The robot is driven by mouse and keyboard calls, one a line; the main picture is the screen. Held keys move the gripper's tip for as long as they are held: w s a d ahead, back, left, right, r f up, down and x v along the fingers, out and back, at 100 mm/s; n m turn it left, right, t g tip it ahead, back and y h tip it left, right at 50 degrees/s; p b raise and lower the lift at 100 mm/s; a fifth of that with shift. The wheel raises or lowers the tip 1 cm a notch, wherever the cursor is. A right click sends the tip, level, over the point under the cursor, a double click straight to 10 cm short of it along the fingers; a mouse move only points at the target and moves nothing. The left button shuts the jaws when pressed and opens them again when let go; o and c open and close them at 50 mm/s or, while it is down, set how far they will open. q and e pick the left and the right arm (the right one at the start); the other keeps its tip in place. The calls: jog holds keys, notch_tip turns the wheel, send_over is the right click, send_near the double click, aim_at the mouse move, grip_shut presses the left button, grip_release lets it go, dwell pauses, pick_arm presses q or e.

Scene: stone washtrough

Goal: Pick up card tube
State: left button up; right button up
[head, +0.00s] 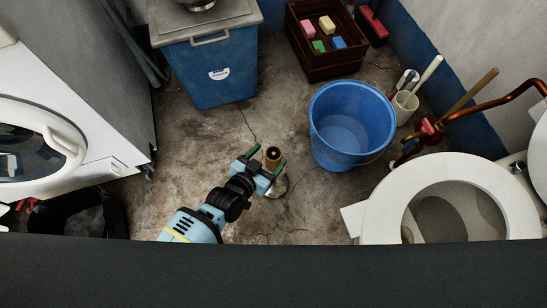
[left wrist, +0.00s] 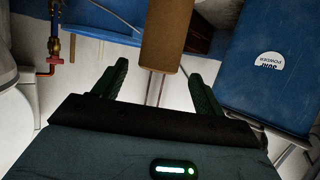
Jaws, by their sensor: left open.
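The card tube (head: 272,156) is a short brown cylinder with a dark open end, standing in the middle of the floor area in the head view. It also shows in the left wrist view (left wrist: 166,38), straight ahead of the fingers. My left gripper (head: 267,162) is open, with its dark green fingers on either side of the tube in the head view. In the left wrist view the gripper (left wrist: 157,78) has an empty gap, with the tube beyond the fingertips. Contact with the tube cannot be told. My right gripper is not in view.
A blue bucket (head: 351,128) stands right of the tube. A blue powder bin (head: 210,75) and a dark crate (head: 326,66) of colored blocks stand behind. A white toilet (head: 470,170) is at right, a washing machine (head: 105,152) at left. The floor between is mostly clear.

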aim_at(278, 148)
pick_arm(q)
jog(key=b+x, duration=0.1)
jog(key=x, duration=0.1)
jog(key=b+x, duration=0.1)
jog(key=shift+w+d+f, duration=0.1)
jog(key=shift+d+f, duration=0.25)
jog(key=shift+f, duration=0.05)
jog(key=shift+w+d+f, duration=0.1)
jog(key=shift+w+d, duration=0.2)
jog(key=shift+w, duration=0.25)
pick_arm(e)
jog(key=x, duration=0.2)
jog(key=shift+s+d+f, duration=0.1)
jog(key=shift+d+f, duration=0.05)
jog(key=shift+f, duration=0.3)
pick_arm(q)
jog(key=shift+c, duration=1.3)
jog(key=c, duration=0.8)
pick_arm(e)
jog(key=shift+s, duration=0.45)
pick_arm(q)
jog(key=shift+r, duration=0.2)
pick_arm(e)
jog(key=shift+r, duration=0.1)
